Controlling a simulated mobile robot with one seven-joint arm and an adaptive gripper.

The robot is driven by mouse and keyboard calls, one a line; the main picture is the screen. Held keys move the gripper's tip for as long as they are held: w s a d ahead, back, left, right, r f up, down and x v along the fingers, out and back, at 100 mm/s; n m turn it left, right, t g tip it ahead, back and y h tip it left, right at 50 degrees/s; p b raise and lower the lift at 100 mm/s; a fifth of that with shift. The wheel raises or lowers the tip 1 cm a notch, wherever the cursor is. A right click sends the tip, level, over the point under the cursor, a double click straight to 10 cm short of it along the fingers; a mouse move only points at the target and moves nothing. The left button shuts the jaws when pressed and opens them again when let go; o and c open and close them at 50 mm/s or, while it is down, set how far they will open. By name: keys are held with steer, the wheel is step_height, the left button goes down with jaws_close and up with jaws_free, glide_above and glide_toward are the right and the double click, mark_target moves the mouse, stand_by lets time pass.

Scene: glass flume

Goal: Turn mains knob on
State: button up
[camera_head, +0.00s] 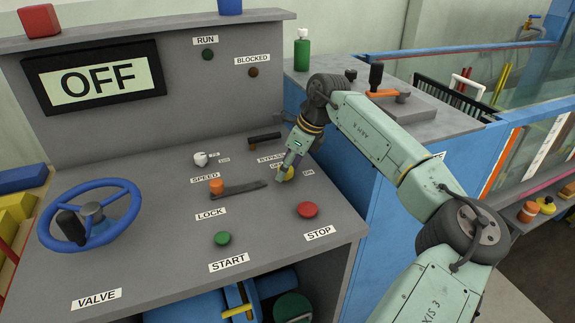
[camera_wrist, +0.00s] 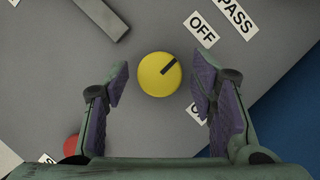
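The mains knob (camera_wrist: 160,74) is a round yellow knob with a dark pointer mark. In the wrist view the mark points up and right toward the OFF label (camera_wrist: 202,29). The ON label (camera_wrist: 196,113), partly hidden by a finger, lies lower right of the knob. My gripper (camera_wrist: 163,86) is open and empty, with one finger at each side of the knob and a gap on both sides. In the head view my gripper (camera_head: 283,177) is low over the panel and hides part of the knob (camera_head: 289,174).
A red STOP button (camera_head: 307,209), a black BYPASS handle (camera_head: 264,137), and an orange-tipped lever (camera_head: 216,186) surround the knob. A green START button (camera_head: 222,238) and a blue valve wheel (camera_head: 88,215) are farther off. The display (camera_head: 97,80) reads OFF.

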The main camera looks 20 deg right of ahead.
steer(key=c, duration=1)
steer(key=shift+b, duration=0.35)
steer(key=shift+f+m+b, duration=0.2)
steer(key=shift+m+b, duration=0.4)
steer(key=shift+b, duration=0.1)
steer(key=m+t+h+b, duration=0.1)
steer(key=m+b, duration=0.1)
steer(key=b, duration=0.1)
steer(key=shift+a+f, duration=0.1)
steer(key=m+h+b, duration=0.1)
steer(key=m+b, duration=0.2)
steer(key=m+h+b, duration=0.1)
steer(key=m+b, duration=0.1)
steer(key=b, duration=0.1)
steer(key=shift+a+m+t+b, duration=0.15)
steer(key=shift+m+t+b, duration=0.15)
steer(key=shift+m+b, duration=0.1)
steer(key=m+h+b, duration=0.1)
steer(key=m+b, duration=0.3)
steer(key=shift+a+r+h, duration=0.15)
steer(key=shift+r+h, duration=0.05)
steer(key=shift+h, duration=0.2)
steer(key=shift+r+m+g+h+b, duration=0.1)
steer(key=shift+m+g+h+b, duration=0.3)
steer(key=shift+m, duration=0.85)
steer(key=shift+r+m+g+h+b, duration=0.1)
steer(key=shift+m+g+h+b, duration=0.25)
steer(key=shift+m, duration=0.9)
